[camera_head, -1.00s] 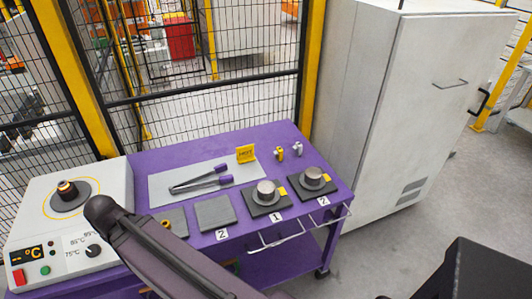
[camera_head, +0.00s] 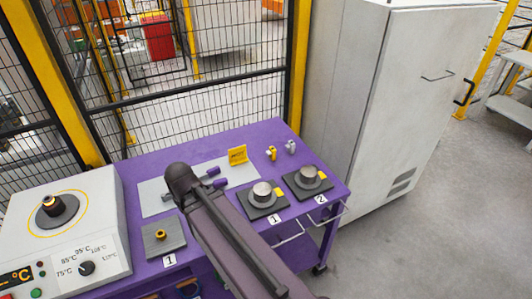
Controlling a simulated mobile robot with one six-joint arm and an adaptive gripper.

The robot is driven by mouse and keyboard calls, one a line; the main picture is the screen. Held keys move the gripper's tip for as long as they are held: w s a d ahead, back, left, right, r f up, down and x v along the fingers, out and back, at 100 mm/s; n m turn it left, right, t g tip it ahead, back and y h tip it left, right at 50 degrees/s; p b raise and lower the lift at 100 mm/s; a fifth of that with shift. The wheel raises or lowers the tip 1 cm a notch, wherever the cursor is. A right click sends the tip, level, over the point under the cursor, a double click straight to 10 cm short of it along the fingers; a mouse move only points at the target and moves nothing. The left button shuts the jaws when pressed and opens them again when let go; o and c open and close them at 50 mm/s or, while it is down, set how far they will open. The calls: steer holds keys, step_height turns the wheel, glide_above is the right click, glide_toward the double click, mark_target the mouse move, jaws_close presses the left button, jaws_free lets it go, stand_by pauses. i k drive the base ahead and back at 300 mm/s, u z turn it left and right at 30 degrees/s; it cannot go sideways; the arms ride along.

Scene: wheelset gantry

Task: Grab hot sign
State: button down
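The yellow hot sign (camera_head: 238,155) stands upright on the purple table (camera_head: 265,137), at the back edge of a light grey mat (camera_head: 152,198). Nothing touches it from my side. My dark arm crosses the table in front of it, its rounded joint left of and nearer than the sign. My gripper is not in view, so its fingers cannot be seen.
Tongs on the mat are partly hidden by my arm. A yellow piece (camera_head: 271,153) and a grey piece (camera_head: 291,146) stand right of the sign. Two pads hold metal cylinders (camera_head: 262,191). A heater (camera_head: 60,230) is left; a mesh fence stands behind and a cabinet (camera_head: 385,110) right.

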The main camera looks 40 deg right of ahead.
mark_target(238, 155)
steer(key=z, duration=0.8)
steer(key=k, duration=0.95)
steer(key=u, duration=0.05)
steer(key=i, duration=0.7)
